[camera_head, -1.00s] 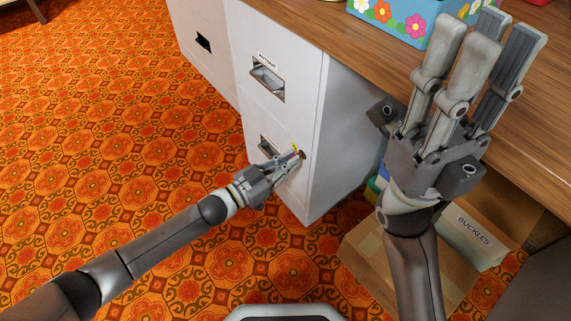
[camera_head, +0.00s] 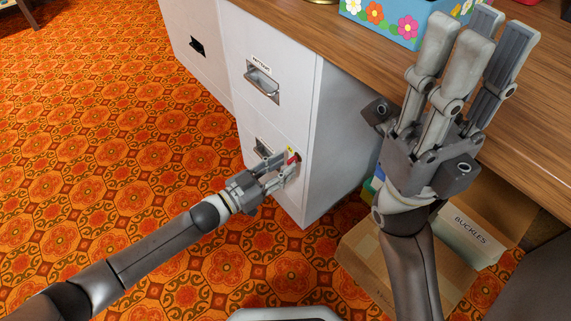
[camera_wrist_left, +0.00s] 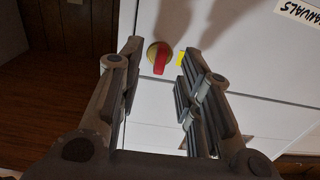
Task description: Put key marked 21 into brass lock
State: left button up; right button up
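The brass lock (camera_wrist_left: 152,51) is a round fitting on the white cabinet front. A red key (camera_wrist_left: 160,62) sits at the lock, its red part standing out from the brass face; its number cannot be read. The red key shows small in the head view (camera_head: 292,156). My left gripper (camera_head: 279,174) is in front of the lower drawer by the key. Its fingers are spread on either side of the key and apart from it, with nothing between the pads. My right gripper (camera_head: 475,55) is raised above the wooden desktop, fingers apart and empty.
A small yellow label (camera_wrist_left: 181,59) is beside the lock. The white filing cabinet (camera_head: 340,130) stands under the wooden desk (camera_head: 345,35). A flowered blue box (camera_head: 395,22) is on the desk. A cardboard box (camera_head: 375,262) and a BUCKLES box (camera_head: 470,232) are below it. Patterned carpet lies open at left.

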pick_arm(q)
jog(key=v, duration=1)
jog(key=shift+s, duration=0.15)
jog(key=shift+a, duration=0.1)
